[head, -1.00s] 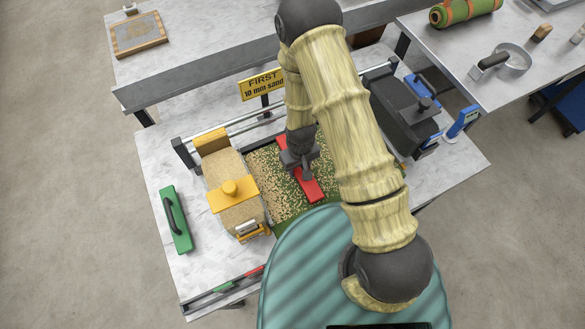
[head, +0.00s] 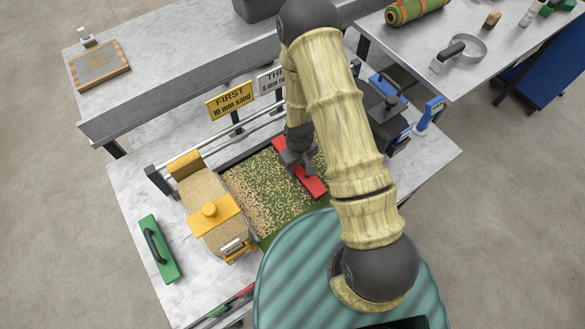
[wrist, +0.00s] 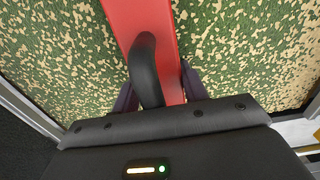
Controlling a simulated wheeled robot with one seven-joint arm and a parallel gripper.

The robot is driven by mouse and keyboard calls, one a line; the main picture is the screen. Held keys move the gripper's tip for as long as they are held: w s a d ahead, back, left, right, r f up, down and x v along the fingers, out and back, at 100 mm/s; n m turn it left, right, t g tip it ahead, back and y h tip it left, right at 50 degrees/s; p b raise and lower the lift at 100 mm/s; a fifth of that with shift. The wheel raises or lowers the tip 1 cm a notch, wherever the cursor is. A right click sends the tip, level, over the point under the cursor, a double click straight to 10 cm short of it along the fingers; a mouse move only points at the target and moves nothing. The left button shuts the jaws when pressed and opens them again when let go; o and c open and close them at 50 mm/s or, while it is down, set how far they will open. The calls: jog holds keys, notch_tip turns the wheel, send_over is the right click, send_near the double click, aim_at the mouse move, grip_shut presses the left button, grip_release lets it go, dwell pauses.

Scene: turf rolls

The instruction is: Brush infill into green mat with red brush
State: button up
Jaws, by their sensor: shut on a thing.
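The red brush (head: 313,186) is a long red bar with a black handle, lying across the green mat (head: 240,173). My gripper (head: 297,160) is shut on the brush's black handle, which shows between the fingers in the wrist view (wrist: 147,70). The mat is strewn with tan infill grains. In the head view the grains look denser on its left part, and green shows through more near the brush. In the wrist view, patchy grains lie on both sides of the red brush (wrist: 128,14). My arm hides the mat's right part.
A yellow-topped sand hopper (head: 209,212) stands at the mat's left, and a green block with a black handle (head: 158,248) lies farther left. A dark hopper (head: 378,112) stands at the right. A yellow sign (head: 231,100) reads "FIRST 10 mm sand". A rail runs behind the mat.

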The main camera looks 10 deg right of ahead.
aim_at(255, 197)
jog(key=shift+w+d, duration=1.15)
jog(key=shift+d, duration=1.2)
jog(key=shift+w+d, duration=1.1)
jog(key=shift+d, duration=1.2)
jog(key=shift+w+d, duration=1.15)
jog(key=shift+d, duration=1.2)
jog(key=shift+a, duration=0.1)
jog(key=shift+s+a, duration=0.45)
jog(key=shift+a, duration=0.5)
jog(key=shift+s+a, duration=0.5)
jog(key=shift+a, duration=0.4)
jog(key=shift+s+a, duration=0.45)
jog(key=shift+a, duration=0.5)
jog(key=shift+d, duration=0.1)
jog(key=shift+w+d, duration=0.5)
jog(key=shift+d, duration=0.45)
jog(key=shift+w+d, duration=0.45)
jog(key=shift+d, duration=0.5)
jog(key=shift+w+d, duration=0.5)
jog(key=shift+d, duration=0.45)
jog(key=shift+s+a+b, duration=0.3)
jog(key=shift+s+a, duration=2.05)
jog(key=shift+a, duration=2.45)
jog(key=shift+s+a+b, duration=0.25)
jog(key=shift+s+a, duration=2.15)
jog(key=shift+a, duration=2.35)
jog(key=shift+s+a+b, duration=0.3)
jog(key=shift+s+a, duration=2.05)
jog(key=shift+a, duration=2.45)
